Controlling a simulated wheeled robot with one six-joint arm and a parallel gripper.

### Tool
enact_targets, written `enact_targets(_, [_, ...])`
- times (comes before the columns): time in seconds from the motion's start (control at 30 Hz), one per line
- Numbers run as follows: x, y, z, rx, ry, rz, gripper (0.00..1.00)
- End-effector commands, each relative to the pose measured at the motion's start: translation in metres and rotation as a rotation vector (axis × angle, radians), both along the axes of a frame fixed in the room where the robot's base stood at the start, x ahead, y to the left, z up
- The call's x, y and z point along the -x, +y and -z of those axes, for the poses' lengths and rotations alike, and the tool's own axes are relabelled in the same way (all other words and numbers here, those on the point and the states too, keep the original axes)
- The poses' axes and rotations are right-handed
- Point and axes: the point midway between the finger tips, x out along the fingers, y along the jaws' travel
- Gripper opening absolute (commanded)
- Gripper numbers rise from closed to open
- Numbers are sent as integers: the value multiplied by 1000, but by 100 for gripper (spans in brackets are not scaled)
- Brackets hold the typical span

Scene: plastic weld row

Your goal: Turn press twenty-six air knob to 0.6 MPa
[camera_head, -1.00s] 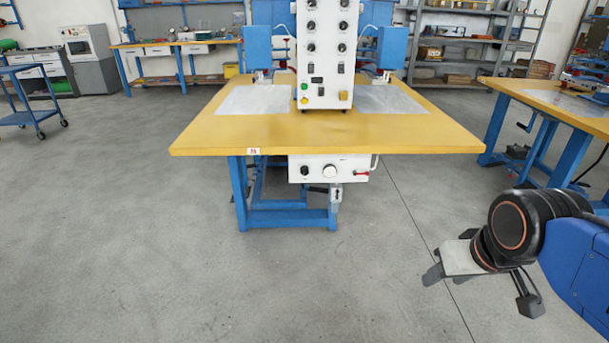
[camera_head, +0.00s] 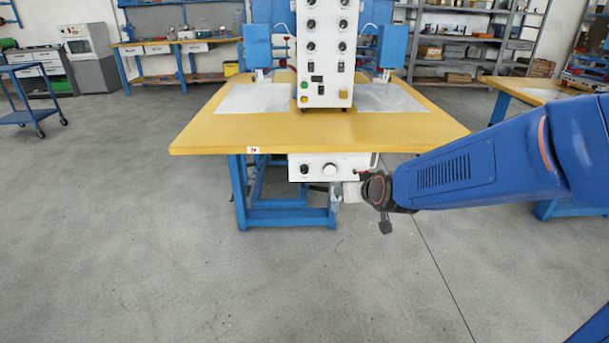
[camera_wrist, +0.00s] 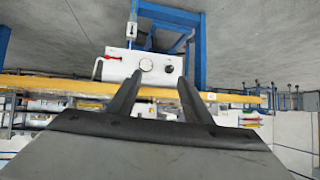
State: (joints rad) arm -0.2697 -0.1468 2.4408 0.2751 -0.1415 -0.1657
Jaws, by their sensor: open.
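A white control box (camera_head: 296,160) hangs under the front edge of the yellow press table (camera_head: 215,140). It carries a small black knob (camera_head: 305,169) and a larger round white-faced part (camera_head: 330,169); their markings are too small to read. In the wrist view, upside down, the white-faced part (camera_wrist: 146,65) shows between my fingers and the dark knob (camera_wrist: 167,69) beside it, near the right finger. My gripper (camera_wrist: 160,77) is open and empty, apart from the box. In the head view my wrist partly hides it at the box's lower right.
A small label (camera_head: 253,149) on the table edge is unreadable. A red-handled lever (camera_wrist: 97,66) sits at the box's side. Blue table legs (camera_head: 240,190) stand below. Another yellow table (camera_head: 530,88) is at right. The floor in front is clear.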

Motion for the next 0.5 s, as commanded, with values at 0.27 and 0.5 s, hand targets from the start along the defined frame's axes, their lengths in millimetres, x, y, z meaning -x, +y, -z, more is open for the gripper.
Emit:
enact_targets(0.27, [-62, 39, 29, 11, -145, 21, 46])
enact_targets(0.5, [-102, 68, 57, 43, -279, 53, 46])
